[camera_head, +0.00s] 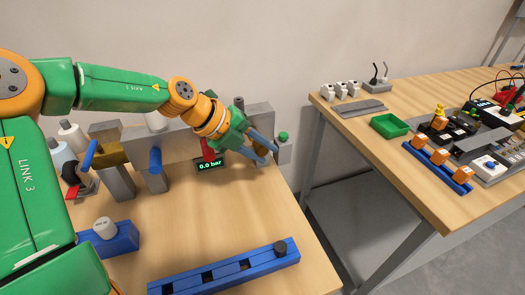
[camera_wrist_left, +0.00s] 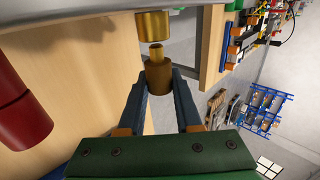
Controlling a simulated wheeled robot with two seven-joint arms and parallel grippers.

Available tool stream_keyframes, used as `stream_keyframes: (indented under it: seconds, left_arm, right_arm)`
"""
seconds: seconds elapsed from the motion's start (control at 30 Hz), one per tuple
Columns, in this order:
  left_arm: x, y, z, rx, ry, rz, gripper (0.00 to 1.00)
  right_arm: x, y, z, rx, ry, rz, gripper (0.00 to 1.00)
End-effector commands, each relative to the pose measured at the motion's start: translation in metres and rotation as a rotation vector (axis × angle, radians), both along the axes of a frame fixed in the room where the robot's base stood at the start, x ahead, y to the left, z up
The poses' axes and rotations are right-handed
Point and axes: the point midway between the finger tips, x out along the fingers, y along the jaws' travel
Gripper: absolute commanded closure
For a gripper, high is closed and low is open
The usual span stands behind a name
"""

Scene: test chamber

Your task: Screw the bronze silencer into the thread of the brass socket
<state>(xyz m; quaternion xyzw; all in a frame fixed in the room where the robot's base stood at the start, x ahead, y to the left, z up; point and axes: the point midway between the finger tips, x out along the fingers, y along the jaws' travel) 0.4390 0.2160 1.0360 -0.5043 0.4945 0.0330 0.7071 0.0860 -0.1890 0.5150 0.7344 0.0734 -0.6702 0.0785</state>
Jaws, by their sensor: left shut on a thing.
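In the left wrist view the bronze silencer (camera_wrist_left: 158,76) is a brown-gold cylinder with a narrower, brighter tip. My left gripper (camera_wrist_left: 159,92) is shut on it, one blue-grey finger on each side. The brass socket (camera_wrist_left: 153,27) is straight beyond the tip, roughly in line with it. The tip ends close to the socket's face; I cannot tell whether they touch. In the head view my left gripper (camera_head: 264,149) is at the right end of the grey block; its fingers hide the silencer and socket there. My right gripper is not in view.
A grey block (camera_head: 178,143) carries a red part (camera_head: 208,149) and a display (camera_head: 212,165) reading 0.0 bar. A green knob (camera_head: 283,136) is just right of the gripper. A blue rail (camera_head: 225,269) lies at the table's front. Bare wood lies between. A second table stands right.

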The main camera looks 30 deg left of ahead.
Motion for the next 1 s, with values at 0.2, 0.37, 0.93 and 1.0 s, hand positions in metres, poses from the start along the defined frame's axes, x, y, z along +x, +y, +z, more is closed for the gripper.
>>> stream_keyframes:
  seconds: [0.2,0.37,0.93,1.0]
  left_arm:
    - [0.004,0.004,0.000,-0.001,-0.001,0.000,1.00]
    - [0.006,0.007,0.000,-0.001,0.000,0.001,1.00]
    - [0.012,0.014,0.000,-0.001,0.000,0.001,0.32]
    - [0.012,0.014,0.000,-0.001,0.000,0.001,0.32]
  right_arm:
    - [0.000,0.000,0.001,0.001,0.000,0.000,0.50]
    - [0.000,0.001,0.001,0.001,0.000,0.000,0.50]
    - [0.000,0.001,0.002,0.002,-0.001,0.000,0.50]
    - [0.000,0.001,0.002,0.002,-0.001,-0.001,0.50]
